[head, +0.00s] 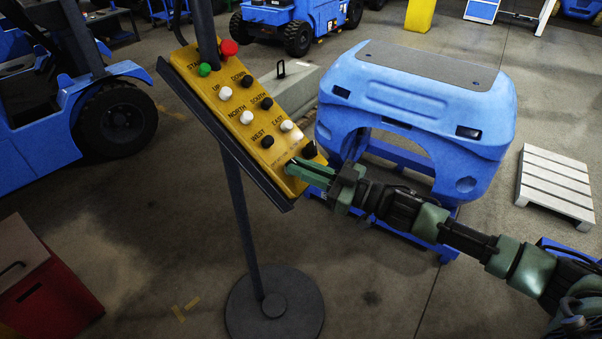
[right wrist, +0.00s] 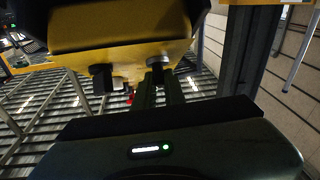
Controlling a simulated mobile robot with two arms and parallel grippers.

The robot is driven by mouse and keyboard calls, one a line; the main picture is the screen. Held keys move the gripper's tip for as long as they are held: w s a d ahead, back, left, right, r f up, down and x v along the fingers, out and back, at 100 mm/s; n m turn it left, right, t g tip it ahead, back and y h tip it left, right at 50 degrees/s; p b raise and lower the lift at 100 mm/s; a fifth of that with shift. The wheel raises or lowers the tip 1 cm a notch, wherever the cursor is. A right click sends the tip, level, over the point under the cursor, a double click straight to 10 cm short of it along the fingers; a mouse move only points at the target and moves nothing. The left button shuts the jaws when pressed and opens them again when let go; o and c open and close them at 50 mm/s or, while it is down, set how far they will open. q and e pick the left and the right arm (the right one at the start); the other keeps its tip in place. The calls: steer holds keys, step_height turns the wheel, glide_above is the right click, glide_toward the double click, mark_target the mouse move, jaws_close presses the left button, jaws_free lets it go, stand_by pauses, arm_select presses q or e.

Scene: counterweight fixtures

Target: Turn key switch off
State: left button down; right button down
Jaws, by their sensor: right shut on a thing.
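A yellow control box (head: 232,112) with labelled coloured buttons hangs tilted on a dark backing plate and stand. Its underside shows in the right wrist view (right wrist: 120,28), with two dark knobs (right wrist: 103,78) below it. My right gripper (head: 302,172) reaches in from the right to the lower end of the box. Its green fingers are shut at the panel face there, on the key switch, which they hide. In the right wrist view the fingers (right wrist: 158,94) are close together near the right knob. The key's angle cannot be seen. My left gripper is not in view.
The stand's round base (head: 275,305) is on the floor below. A blue counterweight (head: 420,105) stands close behind my right arm. A white pallet (head: 557,187) lies at right, a red cabinet (head: 50,295) at lower left, and a blue forklift (head: 60,110) at left.

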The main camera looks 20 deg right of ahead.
steer(key=n+g, duration=0.1)
steer(key=n+g+y, duration=0.1)
steer(key=n, duration=0.1)
steer(key=n+g+y+b, duration=0.1)
steer(key=n+g, duration=0.1)
steer(key=shift+w+d, duration=0.25)
steer(key=shift+w, duration=0.05)
steer(key=shift+r+n+g+y, duration=0.1)
steer(key=shift+n+g+y, duration=0.4)
steer(key=shift+n+g, duration=1.15)
steer(key=shift+n+g+b, duration=0.25)
steer(key=shift+n+b, duration=0.05)
steer(key=shift+n, duration=0.05)
steer(key=c, duration=1.5)
jaws_free()
steer(key=b+v, duration=0.2)
steer(key=v, duration=0.5)
steer(key=shift+s+d+b, duration=0.1)
steer(key=shift+d+b, duration=0.25)
